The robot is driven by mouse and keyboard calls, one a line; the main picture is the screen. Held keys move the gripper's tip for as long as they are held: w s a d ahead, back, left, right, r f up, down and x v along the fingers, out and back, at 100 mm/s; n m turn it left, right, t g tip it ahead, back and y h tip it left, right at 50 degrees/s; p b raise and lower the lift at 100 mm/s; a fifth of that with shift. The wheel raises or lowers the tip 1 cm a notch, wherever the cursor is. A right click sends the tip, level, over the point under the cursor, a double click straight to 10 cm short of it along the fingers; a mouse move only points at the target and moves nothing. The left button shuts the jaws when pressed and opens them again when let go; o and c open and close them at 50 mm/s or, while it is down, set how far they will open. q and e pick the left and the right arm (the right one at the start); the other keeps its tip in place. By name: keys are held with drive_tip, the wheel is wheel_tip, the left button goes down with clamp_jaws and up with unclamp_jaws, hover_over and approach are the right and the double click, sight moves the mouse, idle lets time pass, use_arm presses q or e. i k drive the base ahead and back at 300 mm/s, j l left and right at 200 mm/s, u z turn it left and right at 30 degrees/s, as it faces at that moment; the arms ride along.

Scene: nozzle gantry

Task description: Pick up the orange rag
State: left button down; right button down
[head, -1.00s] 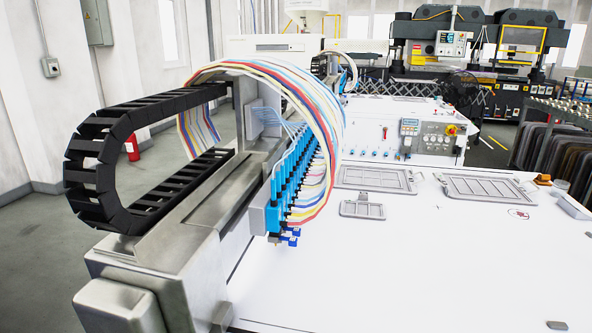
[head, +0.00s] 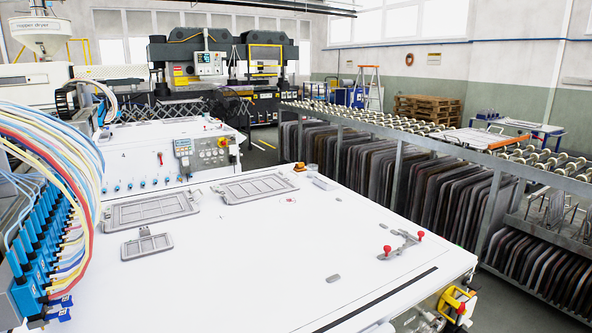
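A small orange item (head: 299,167), which looks like the orange rag, lies at the far edge of the white machine top (head: 260,240) in the head view. It is too small and distant to show folds. A small pale cup-like thing (head: 313,168) stands just right of it. Neither of my grippers is in view.
Blue nozzles with coloured hoses (head: 40,235) stand at the left. Grey framed panels (head: 150,208) and a clamp with red knobs (head: 402,245) are on the white top, whose middle is clear. A roller rack (head: 450,140) with hanging plates stands along the right.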

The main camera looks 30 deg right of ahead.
sight(298, 168)
drive_tip(key=l+z, duration=0.85)
drive_tip(key=z, duration=0.2)
drive_tip(key=i+l+z, duration=0.25)
drive_tip(key=l+z, duration=0.15)
drive_tip(key=i+l+z, duration=0.95)
drive_tip(key=i+z, duration=0.25)
drive_tip(key=i+l+u, duration=0.1)
drive_tip(key=i, duration=0.4)
drive_tip(key=i+l+u, duration=0.1)
drive_tip(key=i, duration=0.45)
drive_tip(key=i+l+u, duration=0.15)
drive_tip(key=i, duration=0.35)
drive_tip(key=i+j+u, duration=0.25)
drive_tip(key=u, duration=0.2)
drive_tip(key=i+u, duration=0.95)
drive_tip(key=i+l+u, duration=0.25)
drive_tip(key=u, duration=0.2)
drive_tip(key=i+u, duration=0.35)
drive_tip(key=i, duration=0.5)
drive_tip(key=i+l+u, duration=0.15)
drive_tip(key=i+u, duration=0.2)
drive_tip(key=i, duration=0.55)
